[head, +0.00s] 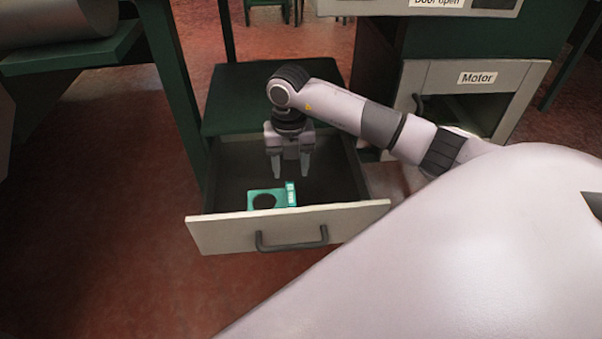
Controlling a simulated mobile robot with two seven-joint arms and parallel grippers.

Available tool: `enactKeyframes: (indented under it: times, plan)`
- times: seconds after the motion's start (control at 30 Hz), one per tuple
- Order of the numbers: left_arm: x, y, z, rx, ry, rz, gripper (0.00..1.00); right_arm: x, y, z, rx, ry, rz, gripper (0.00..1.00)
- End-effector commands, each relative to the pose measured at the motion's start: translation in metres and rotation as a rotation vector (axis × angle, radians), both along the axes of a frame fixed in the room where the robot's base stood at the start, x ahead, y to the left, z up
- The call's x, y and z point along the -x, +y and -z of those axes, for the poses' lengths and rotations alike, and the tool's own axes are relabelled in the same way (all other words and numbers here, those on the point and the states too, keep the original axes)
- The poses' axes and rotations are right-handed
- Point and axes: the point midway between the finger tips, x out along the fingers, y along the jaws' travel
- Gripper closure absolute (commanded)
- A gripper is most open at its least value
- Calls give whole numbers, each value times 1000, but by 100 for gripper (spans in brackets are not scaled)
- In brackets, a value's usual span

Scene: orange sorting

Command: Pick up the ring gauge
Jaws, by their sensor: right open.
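The ring gauge (279,194) is a teal-green flat piece with a dark round hole and a raised lettered block at its right end. It lies inside the open drawer (220,236), near the drawer's front panel. My right gripper (290,176) points down over the drawer, its fingers apart with nothing between them. Its fingertips are just above and behind the ring gauge in the picture; I cannot tell the exact height gap. My left gripper is not in view.
A green cabinet with a drawer labelled Motor (478,78) stands at the right. A green table leg (172,75) rises at the left. Red floor (90,250) is clear at the lower left.

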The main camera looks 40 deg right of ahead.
Motion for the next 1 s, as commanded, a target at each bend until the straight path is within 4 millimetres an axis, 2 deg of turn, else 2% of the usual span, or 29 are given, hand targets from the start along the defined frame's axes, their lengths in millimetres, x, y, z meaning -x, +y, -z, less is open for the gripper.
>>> enactKeyframes:
  times: [0.37, 0.67, 0.9, 0.93, 1.0]
  plan:
    - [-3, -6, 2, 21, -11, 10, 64, 0, 0, 27, 8, 1, 2, 49]
    - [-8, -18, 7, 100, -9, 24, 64, 0, 5, 70, 5, 2, 3, 49]
    - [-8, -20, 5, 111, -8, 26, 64, 0, 5, 71, 6, -1, 2, 49]
    - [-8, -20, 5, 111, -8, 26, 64, 0, 5, 71, 6, -1, 2, 52]
    - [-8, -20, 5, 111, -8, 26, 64, 0, 5, 71, 6, -1, 2, 75]
